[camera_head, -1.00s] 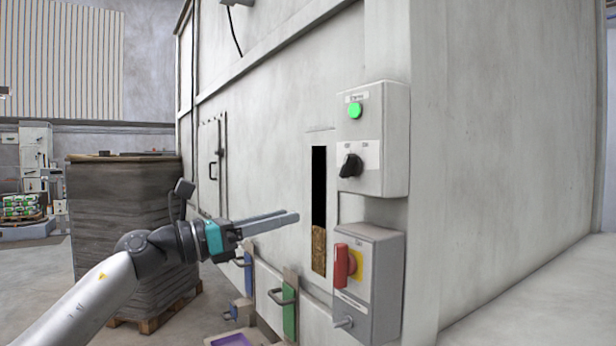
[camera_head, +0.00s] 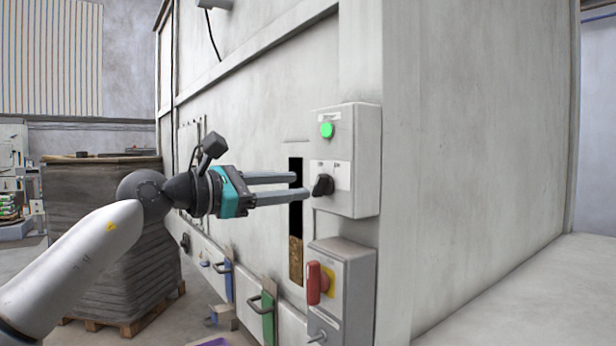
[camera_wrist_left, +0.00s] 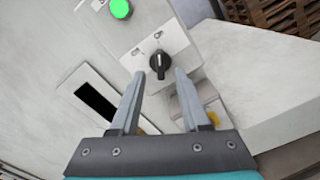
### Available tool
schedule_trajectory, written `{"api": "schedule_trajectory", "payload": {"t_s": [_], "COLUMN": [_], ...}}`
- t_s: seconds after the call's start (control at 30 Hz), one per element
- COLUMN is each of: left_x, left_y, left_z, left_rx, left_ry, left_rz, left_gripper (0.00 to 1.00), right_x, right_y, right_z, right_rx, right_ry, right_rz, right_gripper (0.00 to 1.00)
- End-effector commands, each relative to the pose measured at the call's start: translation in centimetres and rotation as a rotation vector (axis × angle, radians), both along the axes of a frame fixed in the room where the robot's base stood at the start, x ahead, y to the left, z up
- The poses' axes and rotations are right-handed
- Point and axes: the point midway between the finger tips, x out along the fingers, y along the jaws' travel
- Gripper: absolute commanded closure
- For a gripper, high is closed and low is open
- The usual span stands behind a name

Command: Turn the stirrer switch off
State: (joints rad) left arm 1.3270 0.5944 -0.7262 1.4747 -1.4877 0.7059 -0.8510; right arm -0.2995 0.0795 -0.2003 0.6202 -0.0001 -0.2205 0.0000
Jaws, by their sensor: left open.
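The stirrer switch is a black rotary knob (camera_head: 323,186) on the upper grey control box (camera_head: 357,160), below a lit green lamp (camera_head: 327,130). In the left wrist view the knob (camera_wrist_left: 159,64) stands just ahead of the fingertips, roughly midway between them, with its handle about upright in that view. My left gripper (camera_head: 302,184) is open and empty. Its fingers point at the knob from the left, one higher and one lower, and do not appear closed on it. The small label text beside the knob cannot be read. My right gripper is not in view.
A lower grey box (camera_head: 352,290) with a red handle (camera_head: 313,283) on a yellow plate sits below. A dark sight slot (camera_head: 296,222) is left of the boxes. Green (camera_head: 268,322) and blue (camera_head: 228,282) handled slides are lower left. A stacked pallet (camera_head: 100,200) stands behind my arm.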

Motion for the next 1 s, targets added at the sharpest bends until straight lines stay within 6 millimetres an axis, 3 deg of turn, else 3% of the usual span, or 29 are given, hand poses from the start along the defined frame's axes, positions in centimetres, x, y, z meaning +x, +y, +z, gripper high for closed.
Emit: {"api": "schedule_trajectory", "payload": {"t_s": [0.1, 0.3, 0.67, 1.0], "left_x": [1.2, 2.3, 2.6, 2.6], "left_y": [-1.7, -3.2, -3.5, -3.5], "left_z": [0.2, 0.1, 0.0, 0.0], "left_rx": [-0.002, -0.002, -0.001, -0.001], "left_ry": [0.001, 0.001, 0.001, 0.001], "left_rz": [0.0, 0.001, 0.001, 0.001], "left_gripper": [0.54, 0.54, 0.54, 0.9], "right_x": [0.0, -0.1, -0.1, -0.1], "right_y": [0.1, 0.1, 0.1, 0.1], "right_z": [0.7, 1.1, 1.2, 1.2], "right_rx": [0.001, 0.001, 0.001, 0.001], "right_ry": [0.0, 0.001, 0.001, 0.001], "right_rz": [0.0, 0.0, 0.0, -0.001], "right_gripper": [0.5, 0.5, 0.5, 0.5]}}
